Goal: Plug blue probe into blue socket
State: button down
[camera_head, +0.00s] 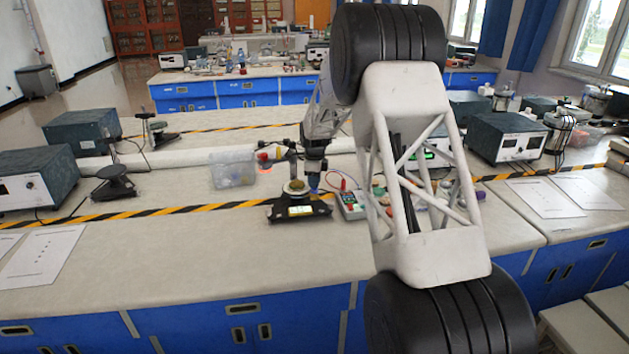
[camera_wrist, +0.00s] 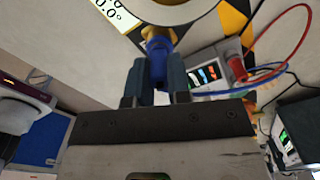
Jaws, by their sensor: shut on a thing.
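In the wrist view my gripper (camera_wrist: 158,65) is shut on the blue probe (camera_wrist: 157,45), which sits between its two dark fingers. A yellowish part shows just beyond the probe; I cannot tell whether it belongs to it. The multimeter (camera_wrist: 208,74) is right of the fingers, with a red plug (camera_wrist: 237,68) in its side and red and blue leads looping right. I cannot make out the blue socket. In the head view my gripper (camera_head: 313,176) is low over the bench, left of the multimeter (camera_head: 350,205), with a bit of blue under it.
A black device with a lit display (camera_head: 300,211) and round top stands close left of the multimeter; it also shows in the wrist view (camera_wrist: 115,12). A clear plastic bin (camera_head: 232,170) is further left. Power supplies (camera_head: 508,137) stand right.

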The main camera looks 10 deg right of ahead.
jog(key=shift+f, duration=0.15)
jog(key=c, duration=0.7)
grip_release()
jog(key=shift+c, duration=0.2)
jog(key=shift+r, duration=3.7)
